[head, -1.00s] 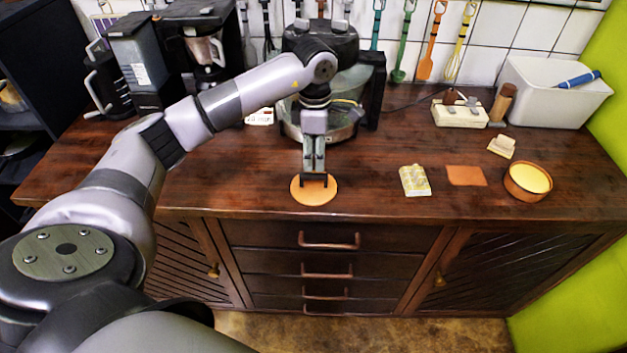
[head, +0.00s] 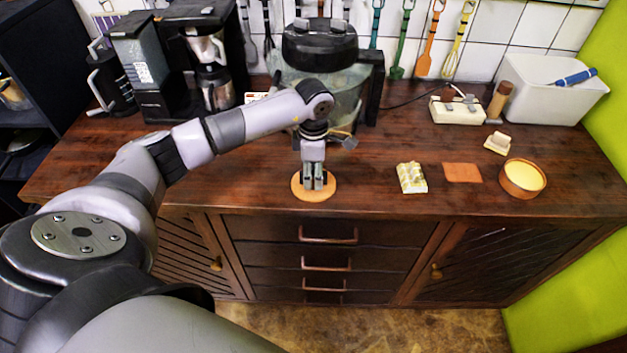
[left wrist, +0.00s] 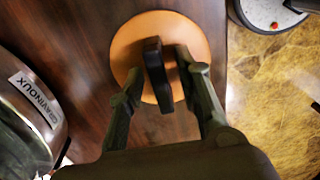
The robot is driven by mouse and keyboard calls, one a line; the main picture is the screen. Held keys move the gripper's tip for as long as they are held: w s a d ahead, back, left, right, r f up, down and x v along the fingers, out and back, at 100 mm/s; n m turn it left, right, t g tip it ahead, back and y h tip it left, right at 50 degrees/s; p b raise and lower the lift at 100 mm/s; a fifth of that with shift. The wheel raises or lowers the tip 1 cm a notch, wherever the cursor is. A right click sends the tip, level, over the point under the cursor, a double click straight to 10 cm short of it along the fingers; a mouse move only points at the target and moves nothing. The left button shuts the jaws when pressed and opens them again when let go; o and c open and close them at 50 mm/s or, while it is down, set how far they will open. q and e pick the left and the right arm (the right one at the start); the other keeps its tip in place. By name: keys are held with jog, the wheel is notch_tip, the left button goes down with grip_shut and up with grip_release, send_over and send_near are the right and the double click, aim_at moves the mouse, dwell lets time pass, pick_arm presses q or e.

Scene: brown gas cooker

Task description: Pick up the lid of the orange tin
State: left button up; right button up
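The orange round lid (head: 298,190) lies flat on the counter near its front edge. It also shows in the left wrist view (left wrist: 195,40), with an upright black handle (left wrist: 157,78) across its middle. My left gripper (head: 313,187) is low over the lid and points down. In the left wrist view its two fingers (left wrist: 160,70) stand on either side of the handle, with a gap visible on each side. The orange tin (head: 522,190) stands uncovered at the right of the counter, with a yellow inside. My right gripper is not in view.
A yellow-white packet (head: 411,178) and a flat orange-brown square (head: 462,173) lie between the lid and the tin. A large pot-like appliance (head: 345,80) stands behind the gripper; coffee machines (head: 205,60) stand at the back left. The counter's front edge is close to the lid.

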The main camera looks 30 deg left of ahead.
pick_arm(q)
grip_shut()
jog(key=shift+r, duration=0.15)
